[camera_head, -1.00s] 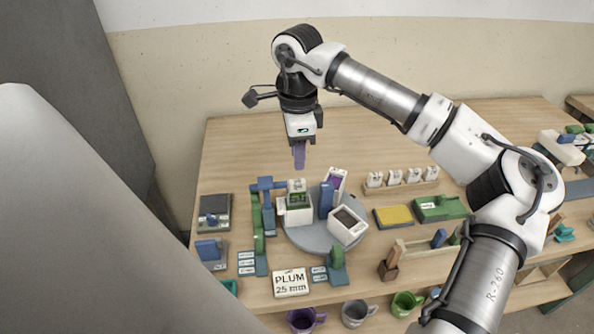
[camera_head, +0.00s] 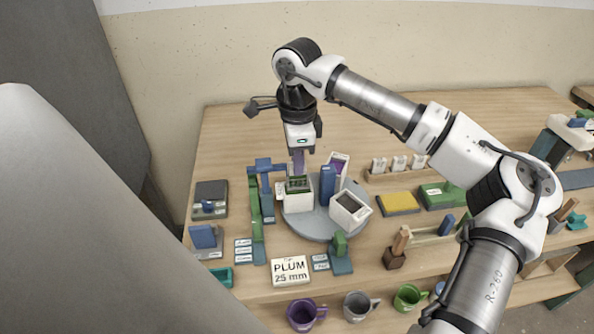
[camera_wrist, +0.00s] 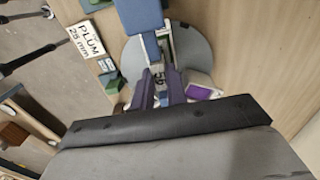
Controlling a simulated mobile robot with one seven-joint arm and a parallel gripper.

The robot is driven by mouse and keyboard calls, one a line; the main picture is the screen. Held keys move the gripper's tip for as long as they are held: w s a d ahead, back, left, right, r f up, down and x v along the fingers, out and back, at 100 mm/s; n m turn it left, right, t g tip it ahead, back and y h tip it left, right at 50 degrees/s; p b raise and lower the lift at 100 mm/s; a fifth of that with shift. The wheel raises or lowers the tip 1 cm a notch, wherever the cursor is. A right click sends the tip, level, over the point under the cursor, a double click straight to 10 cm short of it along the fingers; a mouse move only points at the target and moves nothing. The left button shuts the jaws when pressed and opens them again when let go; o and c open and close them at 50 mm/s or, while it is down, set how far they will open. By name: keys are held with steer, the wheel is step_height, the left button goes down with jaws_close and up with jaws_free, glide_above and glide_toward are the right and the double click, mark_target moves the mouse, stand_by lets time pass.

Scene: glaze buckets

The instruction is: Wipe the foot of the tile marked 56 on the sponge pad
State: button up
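My gripper (camera_head: 298,174) has purple fingers and points down just over the white bucket (camera_head: 298,203) with green glaze, on the round grey turntable (camera_head: 315,222). In the wrist view the fingers (camera_wrist: 160,100) stand a little apart, with a pale part between them; whether they grip it I cannot tell. A small white tile showed above this bucket earlier; the fingers now cover that spot. The yellow sponge pad (camera_head: 398,202) lies flat in a dark tray, right of the turntable.
A white bucket with purple glaze (camera_head: 339,166), a tilted white bucket (camera_head: 350,210) and a blue block (camera_head: 327,185) crowd the turntable. A blue-green stand (camera_head: 264,190) is close left. White tiles (camera_head: 399,163) stand in a wooden rack. The bench behind is clear.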

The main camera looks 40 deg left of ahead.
jaws_close()
steer(key=shift+r+p, duration=2.4)
steer(key=shift+r, duration=1.4)
steer(key=shift+s, duration=0.1)
